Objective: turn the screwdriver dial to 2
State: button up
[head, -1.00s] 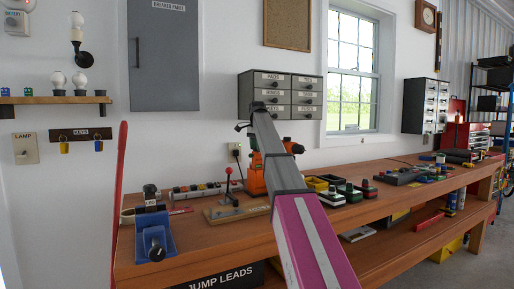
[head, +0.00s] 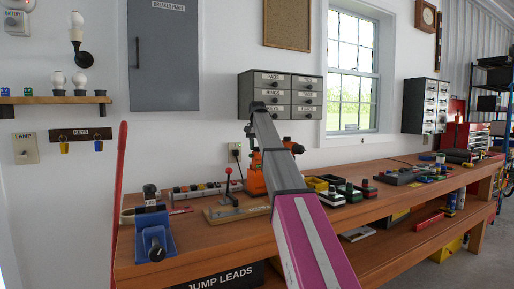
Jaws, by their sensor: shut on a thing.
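The orange and dark screwdriver (head: 256,180) stands on the workbench behind my arm, against the back wall. My arm crosses in front of it and hides much of it. My gripper (head: 250,138) is small and dark at the far end of the arm, at the screwdriver's upper left part. It appears shut on the screwdriver's dial, but the fingers and dial are too small and covered to see clearly. The number the dial points to cannot be read.
A lever on a wooden base (head: 229,200) stands just left of the screwdriver. A blue device with a black knob (head: 156,240) is at the bench's left end. Small bins and blocks (head: 347,192) lie to the right. A drawer cabinet (head: 281,95) hangs above.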

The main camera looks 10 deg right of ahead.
dwell(0.4)
jog(key=o, duration=0.9)
jog(key=shift+o, duration=0.2)
